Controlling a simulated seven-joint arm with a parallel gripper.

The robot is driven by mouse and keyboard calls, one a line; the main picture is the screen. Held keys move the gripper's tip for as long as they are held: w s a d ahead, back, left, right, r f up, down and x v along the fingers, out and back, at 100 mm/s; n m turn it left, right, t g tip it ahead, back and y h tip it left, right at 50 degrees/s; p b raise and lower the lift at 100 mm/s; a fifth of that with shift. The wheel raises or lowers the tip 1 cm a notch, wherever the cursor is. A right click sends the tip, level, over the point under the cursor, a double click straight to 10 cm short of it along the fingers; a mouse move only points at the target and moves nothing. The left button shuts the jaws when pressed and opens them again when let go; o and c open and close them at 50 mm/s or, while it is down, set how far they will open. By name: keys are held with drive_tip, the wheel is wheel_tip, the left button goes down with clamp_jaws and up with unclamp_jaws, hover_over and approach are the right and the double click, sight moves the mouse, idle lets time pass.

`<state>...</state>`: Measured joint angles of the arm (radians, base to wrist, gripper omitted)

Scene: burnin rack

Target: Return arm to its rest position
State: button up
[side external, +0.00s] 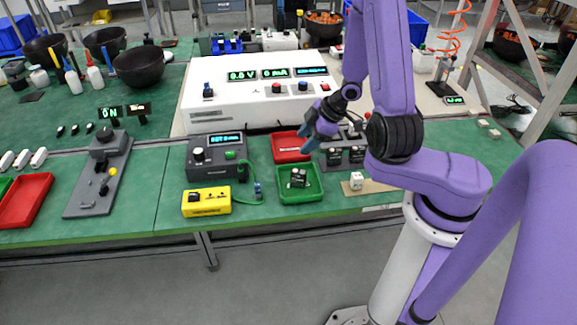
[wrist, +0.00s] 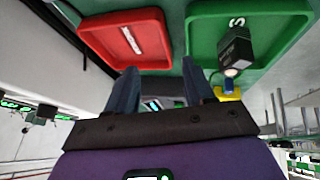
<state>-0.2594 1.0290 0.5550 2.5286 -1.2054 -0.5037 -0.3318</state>
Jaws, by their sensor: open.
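My purple arm reaches over the green bench from the right in the side external view. My gripper (side external: 313,135) hangs above the bench, near the red tray and the front of the white power unit. In the wrist view my gripper (wrist: 163,85) shows two dark blue fingers spread apart with nothing between them. The red tray (wrist: 103,29) and the green tray (wrist: 198,62) lie beyond the fingertips there. The red tray (side external: 291,155) and the green tray (side external: 300,198) also show in the side external view. A small black part (side external: 298,178) lies in the green tray.
The white power unit (side external: 258,118) stands behind. A grey meter box (side external: 214,150) and a yellow block (side external: 207,201) stand left of the green tray. A dark module rack (side external: 343,152) is close right of my gripper. Bare bench (side external: 150,185) shows further left.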

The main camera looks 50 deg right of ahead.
drive_tip(key=w+a+r+n+g+h, duration=0.1)
drive_tip(key=w+a+r+h, duration=0.2)
drive_tip(key=a+r, duration=0.4)
drive_tip(key=s+a+r+g, duration=0.1)
drive_tip(key=s+a+r, duration=0.2)
drive_tip(key=s+r, duration=0.15)
drive_tip(key=s+a+r+n+g, duration=0.1)
drive_tip(key=s+a+r, duration=0.1)
drive_tip(key=s, duration=0.8)
drive_tip(key=s+a+r+n+g+y, duration=0.1)
drive_tip(key=s+r+g, duration=0.1)
drive_tip(key=s, duration=0.8)
drive_tip(key=shift+a+n, duration=0.3)
drive_tip(key=shift+a, duration=0.05)
